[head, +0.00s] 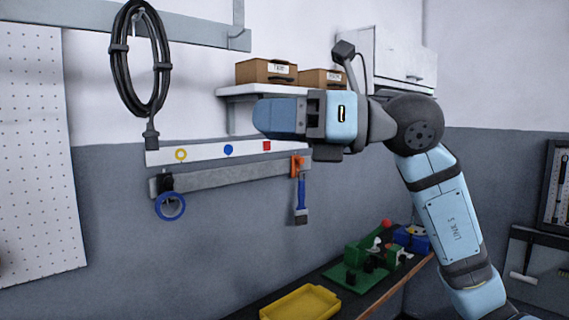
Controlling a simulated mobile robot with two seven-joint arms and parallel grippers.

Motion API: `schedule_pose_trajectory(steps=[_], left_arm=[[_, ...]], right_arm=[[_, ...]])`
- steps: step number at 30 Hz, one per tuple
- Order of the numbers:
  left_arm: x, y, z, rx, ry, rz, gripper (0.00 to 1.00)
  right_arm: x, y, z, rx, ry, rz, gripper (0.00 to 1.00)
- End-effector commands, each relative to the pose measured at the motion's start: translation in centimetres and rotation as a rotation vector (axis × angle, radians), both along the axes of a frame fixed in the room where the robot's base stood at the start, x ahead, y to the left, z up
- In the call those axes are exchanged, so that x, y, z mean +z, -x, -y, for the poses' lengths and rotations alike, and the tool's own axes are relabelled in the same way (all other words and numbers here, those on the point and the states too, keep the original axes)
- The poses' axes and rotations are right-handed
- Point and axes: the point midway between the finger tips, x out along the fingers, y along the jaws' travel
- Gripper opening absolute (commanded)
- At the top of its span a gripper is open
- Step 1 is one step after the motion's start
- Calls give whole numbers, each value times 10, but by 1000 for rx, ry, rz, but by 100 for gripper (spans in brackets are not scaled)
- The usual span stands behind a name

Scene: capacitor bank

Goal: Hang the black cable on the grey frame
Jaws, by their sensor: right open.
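The black cable (119,75) is a coiled oval loop with dark bands on its sides. It hangs upright at the upper left, its top over a hook on the grey frame (195,31), a rail along the wall. Its plug end hangs below the loop, close to the white strip with coloured marks. My right gripper (268,117) comes in from the right, points left and is apart from the cable, to its right. It is open, seen side on, with nothing visible in it. My left gripper is not in view.
Below the white strip (215,151), a grey rail (230,177) holds a blue tape roll (170,207) and a blue brush (301,200). A shelf with two brown boxes (266,71) is behind my right gripper. A bench below bears a yellow tray (300,303).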

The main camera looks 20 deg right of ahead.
Motion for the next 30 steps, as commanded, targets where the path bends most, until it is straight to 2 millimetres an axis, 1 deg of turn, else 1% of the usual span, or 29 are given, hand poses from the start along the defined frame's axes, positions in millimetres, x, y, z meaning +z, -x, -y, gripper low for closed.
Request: schedule_pose_trajectory(steps=[1,7,15,19,24,28,30], left_arm=[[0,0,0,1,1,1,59],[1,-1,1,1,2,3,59],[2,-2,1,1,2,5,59],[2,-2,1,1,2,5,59],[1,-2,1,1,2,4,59],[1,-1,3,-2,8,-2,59],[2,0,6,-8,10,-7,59]], right_arm=[[-8,4,-3,53,-2,-3,49],[-28,24,-12,266,-3,6,49],[-40,48,-15,522,3,15,49],[-43,55,-14,599,3,19,49],[-44,59,-13,641,2,25,49],[-45,59,-13,646,-3,20,49],[-53,54,-14,663,-58,-22,49]])
